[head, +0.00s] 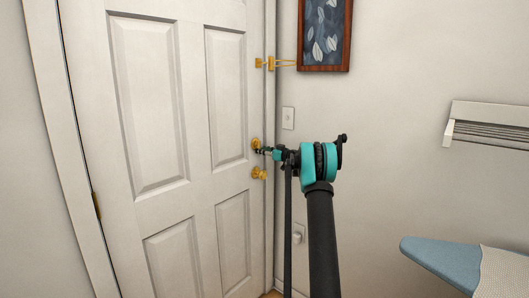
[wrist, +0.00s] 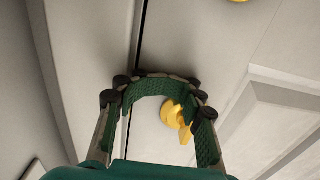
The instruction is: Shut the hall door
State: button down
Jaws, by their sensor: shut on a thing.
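The hall door (head: 195,110) is white and panelled, and its right edge sits close along the frame. In the wrist view a thin dark line runs between the door (wrist: 215,55) and the frame. My gripper (head: 265,151) is at the upper gold fitting (head: 255,142), near the door's right edge. In the wrist view its green fingers (wrist: 158,105) curve around the gold fitting (wrist: 176,121), which has a small turn piece. The fingers partly hide it, and the exact contact is hard to see. A lower gold fitting (head: 259,173) is just below.
A gold latch (head: 265,63) sits high at the door's edge. A framed leaf picture (head: 324,35) and a light switch (head: 288,118) are on the right wall. A blue ironing board (head: 440,260) and a white wall rack (head: 490,122) stand at the right.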

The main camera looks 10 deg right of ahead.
jog(key=v, duration=0.8)
jog(key=s+a+f+m+g+h, duration=0.1)
jog(key=s+a+f+g, duration=0.3)
jog(key=s, duration=0.6)
jog(key=s+a+f+m+g+h, duration=0.1)
jog(key=s+a+f+h, duration=0.1)
jog(key=s+a, duration=0.65)
jog(key=s+a+f+m+g+h, duration=0.15)
jog(key=s+a, duration=0.25)
jog(key=s, duration=0.7)
jog(key=s+d+f+m+g+h, duration=0.1)
jog(key=s+f, duration=0.4)
jog(key=s, duration=0.6)
jog(key=s+d+f+m+g+h, duration=0.1)
jog(key=s+f, duration=0.4)
jog(key=s, duration=0.6)
jog(key=s+d+f+m+g+h, duration=0.1)
jog(key=s+f+h, duration=0.4)
jog(key=s, duration=0.7)
jog(key=shift+d+f+m, duration=0.35)
jog(key=shift+d+m, duration=0.3)
jog(key=shift+d, duration=0.1)
jog(key=c, duration=2.2)
grip_release()
